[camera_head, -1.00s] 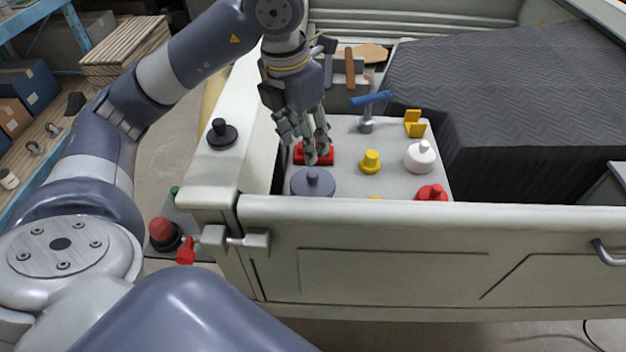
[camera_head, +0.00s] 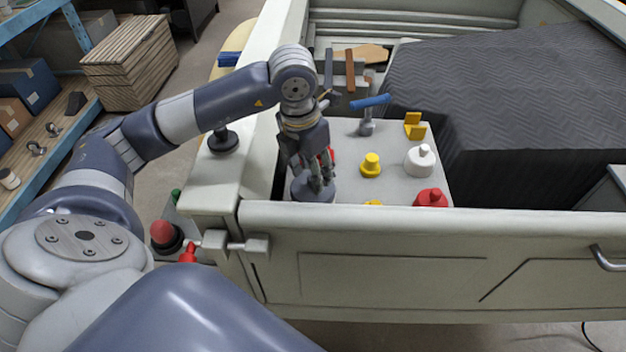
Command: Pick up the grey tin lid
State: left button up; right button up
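The grey tin lid (camera_head: 300,191) is a round blue-grey disc on the light grey board at the left front of the truck bed, close behind the front wall. My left gripper (camera_head: 322,190) points down over it, with its fingers at the lid's top. The fingers hide the lid's knob and part of its right side. I cannot tell whether the fingers are closed around the knob. My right gripper is not in view.
The board (camera_head: 345,185) also bears a yellow knob (camera_head: 371,165), a white lid (camera_head: 419,160), a red lid (camera_head: 431,198) and a blue-handled tool (camera_head: 368,112). A red object (camera_head: 332,155) is mostly hidden behind my gripper. The truck wall (camera_head: 420,222) stands in front.

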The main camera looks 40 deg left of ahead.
pick_arm(q)
jog(key=shift+w+f, duration=0.1)
jog(key=shift+f, duration=0.6)
jog(key=c, duration=1)
jog(key=shift+r, duration=0.1)
